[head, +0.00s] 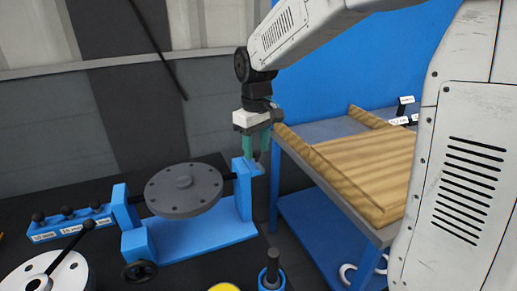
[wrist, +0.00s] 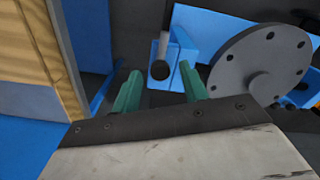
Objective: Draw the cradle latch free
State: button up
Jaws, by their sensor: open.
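The blue cradle (head: 205,238) stands on the dark bench and carries a grey flanged disc (head: 184,190) between its two uprights. In the wrist view the disc (wrist: 262,65) is at the right. The latch, a grey rod with a black knob (wrist: 160,70), shows at the cradle's blue right-hand upright (wrist: 196,32). My gripper (head: 256,157) points down at the top of that upright. In the wrist view my green fingers (wrist: 160,78) are open, with the knob in the gap between them. I cannot tell whether the fingertips reach past the knob. In the head view the fingers hide the latch.
A blue rack with several black knobs (head: 72,224) stands at left, near a white round part with a lever (head: 45,275). A black-topped peg in a blue holder (head: 272,272) stands in front. A table with a wooden tray (head: 355,165) is close at right.

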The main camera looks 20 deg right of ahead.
jog(key=shift+f, duration=0.55)
grip_shut()
jog(key=shift+w, duration=1.65)
jog(key=shift+r, duration=0.1)
grip_release()
jog(key=shift+w, duration=0.1)
